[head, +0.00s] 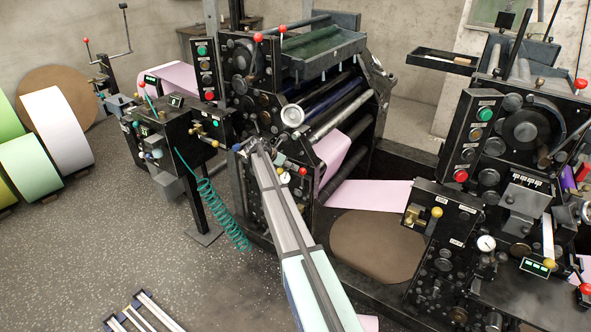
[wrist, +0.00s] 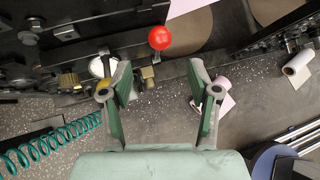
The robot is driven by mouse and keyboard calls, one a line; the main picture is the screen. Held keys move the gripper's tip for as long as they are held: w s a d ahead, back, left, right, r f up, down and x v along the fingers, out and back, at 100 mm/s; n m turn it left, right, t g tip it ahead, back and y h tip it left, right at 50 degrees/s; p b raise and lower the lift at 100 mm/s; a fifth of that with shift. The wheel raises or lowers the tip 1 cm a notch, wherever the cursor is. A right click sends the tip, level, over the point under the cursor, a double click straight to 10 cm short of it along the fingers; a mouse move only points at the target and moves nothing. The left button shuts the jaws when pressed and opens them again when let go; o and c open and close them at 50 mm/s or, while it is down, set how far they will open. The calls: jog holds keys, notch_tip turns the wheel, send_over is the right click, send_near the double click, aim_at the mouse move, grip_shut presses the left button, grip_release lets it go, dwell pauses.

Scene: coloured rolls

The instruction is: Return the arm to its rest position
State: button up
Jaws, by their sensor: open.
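In the wrist view my gripper (wrist: 160,80) is open, its two green-padded fingers spread apart with nothing held between them. A red ball knob (wrist: 160,38) shows beyond the gap, in front of dark machine parts. In the head view my long pale arm (head: 285,215) reaches up from the bottom edge. Its far end overlaps the front of the middle printing press (head: 345,108). The fingers are too small there to make out, and I cannot tell how far they are from the press.
A teal coiled hose (head: 222,210) hangs left of my arm from a black control stand (head: 168,135). White (head: 57,130) and green rolls stand at the left. A second black machine (head: 515,130) fills the right.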

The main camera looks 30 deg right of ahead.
jog(key=shift+v, duration=0.8)
jog(key=s+a+f+m+g+y, duration=0.1)
jog(key=s+a+f+m+y, duration=0.1)
jog(key=s+a+f+m, duration=0.65)
jog(key=s+a+f+m+g+y, duration=0.1)
jog(key=s+a+f+m+y, duration=0.3)
jog(key=s+f, duration=0.75)
jog(key=s+a+f+m+g, duration=0.1)
jog(key=s+a+f+m, duration=0.6)
jog(key=s, duration=0.7)
jog(key=s+a+f+g+y, duration=0.1)
jog(key=s+a, duration=0.3)
jog(key=s, duration=0.9)
jog(key=s+a+f+m+g+y+b, duration=0.1)
jog(key=s+a, duration=0.4)
jog(key=s, duration=0.8)
jog(key=s+a+f+m+g+y, duration=0.1)
jog(key=s+a+f, duration=0.3)
jog(key=s, duration=1)
jog(key=shift+a+g, duration=0.75)
jog(key=shift+g, duration=0.15)
